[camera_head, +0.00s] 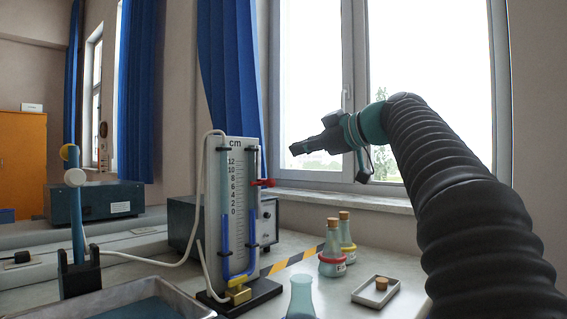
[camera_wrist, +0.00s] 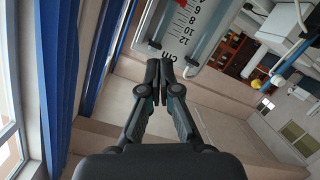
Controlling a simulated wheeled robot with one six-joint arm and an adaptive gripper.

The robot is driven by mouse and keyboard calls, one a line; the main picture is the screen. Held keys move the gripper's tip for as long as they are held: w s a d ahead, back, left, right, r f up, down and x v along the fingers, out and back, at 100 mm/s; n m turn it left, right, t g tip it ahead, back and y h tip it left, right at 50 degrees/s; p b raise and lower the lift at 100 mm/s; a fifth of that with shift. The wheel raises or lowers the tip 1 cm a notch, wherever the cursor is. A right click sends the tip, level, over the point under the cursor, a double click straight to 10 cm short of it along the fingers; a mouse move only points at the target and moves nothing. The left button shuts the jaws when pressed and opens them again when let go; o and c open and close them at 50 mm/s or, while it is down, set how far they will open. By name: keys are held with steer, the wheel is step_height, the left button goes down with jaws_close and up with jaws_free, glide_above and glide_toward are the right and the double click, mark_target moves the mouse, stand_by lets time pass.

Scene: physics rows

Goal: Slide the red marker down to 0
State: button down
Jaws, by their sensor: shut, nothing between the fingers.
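The red marker (camera_head: 263,183) sits on the right side of the white cm scale board (camera_head: 237,150), a little above the middle of the printed numbers, near 6. The 0 mark is lower on the board, just above the blue liquid in the tubes. My gripper (camera_head: 292,150) is to the right of the board, higher than the marker and apart from it. It is shut and empty. In the wrist view the fingertips (camera_wrist: 166,68) are together, with the board (camera_wrist: 182,35) beyond them upside down and the marker (camera_wrist: 181,3) cut by the top edge.
The board stands on a black base (camera_head: 240,297) with a grey instrument box behind it. Conical flasks with corks (camera_head: 331,262) and a small tray (camera_head: 375,291) with a cork stand to the right. A metal tray (camera_head: 140,300) is at front left. A window and blue curtain are behind.

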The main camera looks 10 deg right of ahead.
steer(key=p, duration=0.2)
glide_above(266, 183)
steer(key=s, duration=0.4)
steer(key=shift+d+f, duration=0.35)
steer(key=shift+f, duration=0.55)
steer(key=shift+w+d+f+b, duration=0.15)
steer(key=shift+w+f, duration=0.15)
steer(key=shift+f, duration=0.35)
steer(key=shift+w+d+f+b, duration=0.15)
steer(key=shift+w+d+f, duration=0.1)
steer(key=shift+f, duration=0.35)
steer(key=shift+w+d+f+b, duration=0.15)
steer(key=shift+w+f, duration=0.15)
steer(key=shift+f, duration=0.35)
step_height(266, 183, down, 8)
steer(key=b, duration=0.8)
steer(key=shift+r+b, duration=0.2)
steer(key=shift+b, duration=0.1)
